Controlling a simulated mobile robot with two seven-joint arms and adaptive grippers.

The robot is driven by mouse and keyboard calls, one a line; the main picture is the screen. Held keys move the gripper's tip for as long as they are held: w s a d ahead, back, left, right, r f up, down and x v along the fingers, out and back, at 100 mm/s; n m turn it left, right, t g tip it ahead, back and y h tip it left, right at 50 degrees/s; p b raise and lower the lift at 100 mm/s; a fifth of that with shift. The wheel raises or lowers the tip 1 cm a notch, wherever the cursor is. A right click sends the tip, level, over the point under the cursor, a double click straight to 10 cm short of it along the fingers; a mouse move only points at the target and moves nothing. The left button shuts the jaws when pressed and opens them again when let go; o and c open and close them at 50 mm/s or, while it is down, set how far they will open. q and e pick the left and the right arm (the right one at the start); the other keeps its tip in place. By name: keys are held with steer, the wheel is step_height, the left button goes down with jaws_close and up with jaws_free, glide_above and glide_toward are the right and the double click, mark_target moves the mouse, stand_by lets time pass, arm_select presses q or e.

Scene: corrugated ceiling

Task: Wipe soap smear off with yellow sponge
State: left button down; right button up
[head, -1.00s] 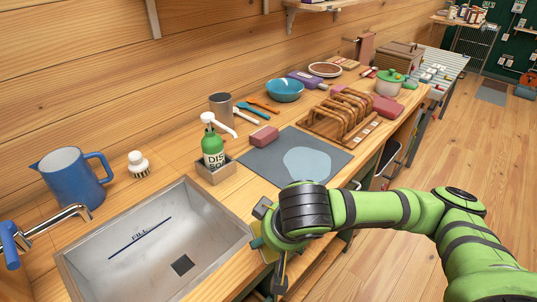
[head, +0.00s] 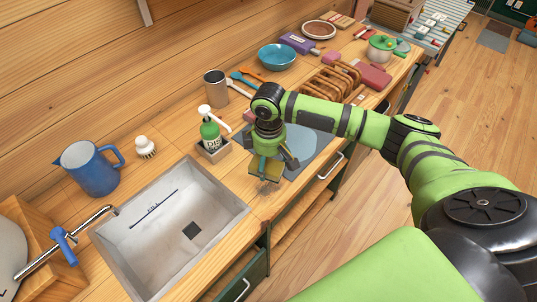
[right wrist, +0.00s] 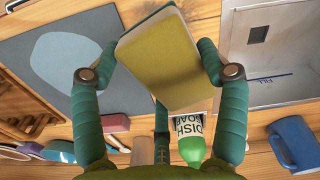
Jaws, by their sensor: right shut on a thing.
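My right gripper (head: 269,160) is shut on the yellow sponge (head: 264,170) above the wooden counter, between the sink and the dark grey mat (head: 328,146). In the right wrist view the sponge (right wrist: 160,70) sits between the two fingers, with a yellow face and a green edge. A pale blue patch, seemingly the soap smear (head: 304,143), lies on the mat, partly hidden behind the gripper; it also shows in the right wrist view (right wrist: 66,64). A small faint greyish patch (head: 268,187) shows below the sponge; I cannot tell what it is. My left gripper is not in view.
The steel sink (head: 205,210) is left of the gripper. The green dish soap bottle (head: 210,134) stands in a small holder close by. A blue pitcher (head: 90,169) and brush (head: 144,148) stand at left. A wooden rack (head: 333,80) is beyond the mat.

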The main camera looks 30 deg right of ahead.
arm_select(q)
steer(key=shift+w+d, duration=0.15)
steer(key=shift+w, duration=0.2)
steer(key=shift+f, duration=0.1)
arm_select(e)
steer(key=shift+f, duration=0.1)
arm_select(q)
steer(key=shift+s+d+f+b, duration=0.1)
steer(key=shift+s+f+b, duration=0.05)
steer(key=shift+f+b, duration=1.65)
arm_select(e)
steer(key=shift+f, duration=4.05)
steer(key=o, duration=0.9)
